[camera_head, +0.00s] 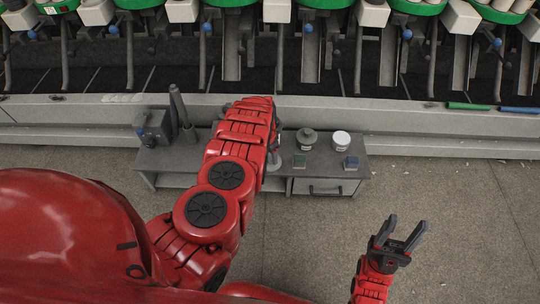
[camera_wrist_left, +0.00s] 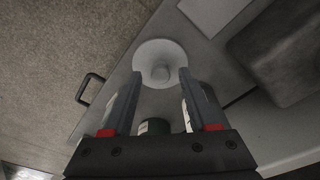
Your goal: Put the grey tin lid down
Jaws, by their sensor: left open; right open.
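The grey tin lid (camera_wrist_left: 160,62) is a pale round disc with a knob in its middle. In the left wrist view it lies flat on the grey bench top, just beyond my fingertips. My left gripper (camera_wrist_left: 159,75) is open, its two fingers apart and pointing at the lid, with nothing held. In the head view my left forearm mostly hides the lid (camera_head: 274,163) and the gripper. My right gripper (camera_head: 404,226) is open and empty, over the floor right of the bench.
A drawer handle (camera_head: 325,190) faces front. The winder machine (camera_head: 400,118) runs behind. Floor at right is clear.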

